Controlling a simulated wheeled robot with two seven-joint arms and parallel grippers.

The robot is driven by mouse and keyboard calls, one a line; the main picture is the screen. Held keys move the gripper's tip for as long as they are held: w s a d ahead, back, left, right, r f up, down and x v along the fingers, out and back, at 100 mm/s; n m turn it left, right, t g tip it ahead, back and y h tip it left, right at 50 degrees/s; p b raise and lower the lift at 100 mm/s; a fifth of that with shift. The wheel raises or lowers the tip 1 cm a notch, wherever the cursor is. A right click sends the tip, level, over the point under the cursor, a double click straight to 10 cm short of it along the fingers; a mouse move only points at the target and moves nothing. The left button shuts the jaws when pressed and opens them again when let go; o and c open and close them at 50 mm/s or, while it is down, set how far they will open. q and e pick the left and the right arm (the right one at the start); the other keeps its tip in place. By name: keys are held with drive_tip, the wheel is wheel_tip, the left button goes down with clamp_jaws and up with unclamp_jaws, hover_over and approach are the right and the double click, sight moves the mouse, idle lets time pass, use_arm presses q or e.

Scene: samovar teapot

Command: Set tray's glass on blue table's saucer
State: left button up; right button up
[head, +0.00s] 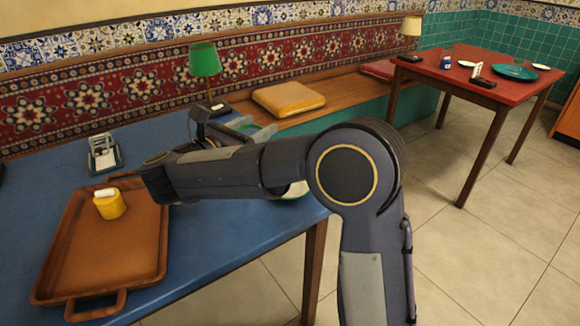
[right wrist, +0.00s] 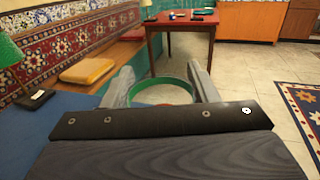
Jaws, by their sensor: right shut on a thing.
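My right gripper (head: 243,124) is over the far right part of the blue table (head: 220,250), partly hidden by my own arm. In the right wrist view, its two grey fingers (right wrist: 162,88) are closed on the sides of a round glass with a green rim (right wrist: 160,80). A little of the glass's green also shows in the head view (head: 264,135). A pale saucer with a green edge (head: 296,191) lies near the table's right edge, mostly hidden behind my arm. The brown tray (head: 105,262) is at the left. My left gripper is not in view.
A yellow pot with a white top (head: 110,206) stands on the tray. A green lamp (head: 204,62), a napkin holder (head: 104,154) and a yellow cushion (head: 288,98) are behind. A red table (head: 465,78) with dishes stands at the far right.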

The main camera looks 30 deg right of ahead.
drive_tip(key=shift+w+d+f+b, duration=0.1)
drive_tip(key=shift+d+f+b, duration=0.2)
drive_tip(key=shift+d+f, duration=1.5)
drive_tip(key=shift+w+d+f+b, duration=0.1)
drive_tip(key=shift+d+f+b, duration=0.25)
drive_tip(key=shift+d+f, duration=1.4)
drive_tip(key=shift+w+d+f+b, duration=0.1)
drive_tip(key=shift+d+f+b, duration=0.2)
drive_tip(key=shift+d+f, duration=1.5)
drive_tip(key=shift+a+f, duration=0.3)
drive_tip(key=shift+a, duration=0.05)
drive_tip(key=shift+f+b, duration=0.3)
drive_tip(key=shift+b, duration=0.35)
drive_tip(key=o, duration=1.1)
